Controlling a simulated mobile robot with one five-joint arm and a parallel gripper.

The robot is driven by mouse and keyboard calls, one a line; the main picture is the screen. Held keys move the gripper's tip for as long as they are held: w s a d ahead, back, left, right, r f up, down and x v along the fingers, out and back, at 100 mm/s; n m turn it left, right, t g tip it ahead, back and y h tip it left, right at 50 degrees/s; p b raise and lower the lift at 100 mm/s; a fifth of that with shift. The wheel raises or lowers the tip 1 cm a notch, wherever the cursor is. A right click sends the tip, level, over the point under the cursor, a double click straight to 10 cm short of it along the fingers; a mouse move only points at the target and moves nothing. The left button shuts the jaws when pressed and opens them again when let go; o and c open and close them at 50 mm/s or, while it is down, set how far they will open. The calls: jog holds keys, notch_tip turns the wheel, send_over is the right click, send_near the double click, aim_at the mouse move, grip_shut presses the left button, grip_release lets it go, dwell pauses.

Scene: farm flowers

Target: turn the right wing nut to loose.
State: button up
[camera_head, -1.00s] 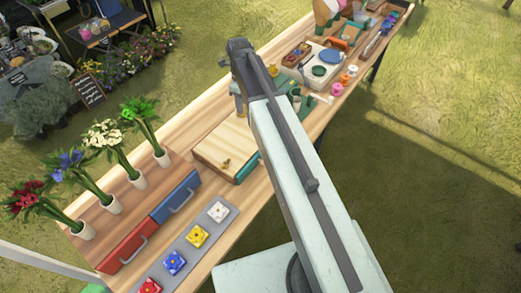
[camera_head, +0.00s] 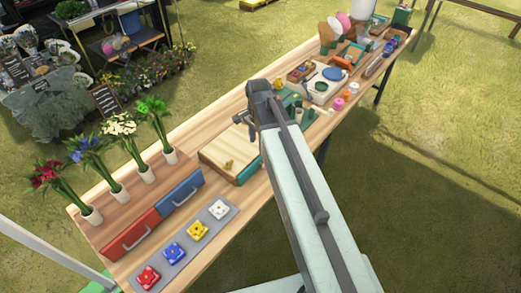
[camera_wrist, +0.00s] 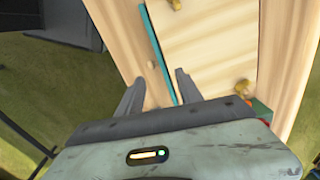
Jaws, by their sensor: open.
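A pale wooden press board (camera_head: 222,148) with a teal edge lies on the table. A brass wing nut (camera_head: 229,164) stands near its front end in the head view. The wrist view shows two brass wing nuts, one (camera_wrist: 175,4) at the top edge and one (camera_wrist: 243,87) at the right of the board (camera_wrist: 205,45). My gripper (camera_wrist: 158,88) is open and empty, with its fingers over the board's teal edge, left of the right-hand nut in that view. In the head view my arm hides the far right part of the board.
Red drawer (camera_head: 131,236) and blue drawer (camera_head: 181,194) fronts, a grey strip (camera_head: 183,238) with coloured flower tiles, and several vased flowers (camera_head: 90,214) stand at the near left. A white tray (camera_head: 310,97) and small pots crowd the far table end. Grass lies right of the table.

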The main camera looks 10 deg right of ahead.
jog(key=s+n, duration=0.1)
jog(key=n, duration=0.1)
jog(key=s+n, duration=0.1)
jog(key=n, duration=0.1)
jog(key=s+n, duration=0.1)
jog(key=n, duration=0.1)
jog(key=shift+f+b, duration=0.35)
jog(key=shift+f, duration=0.05)
jog(key=s+n, duration=0.5)
jog(key=shift+n, duration=0.4)
jog(key=shift+c, duration=0.7)
jog(key=shift+a, duration=0.1)
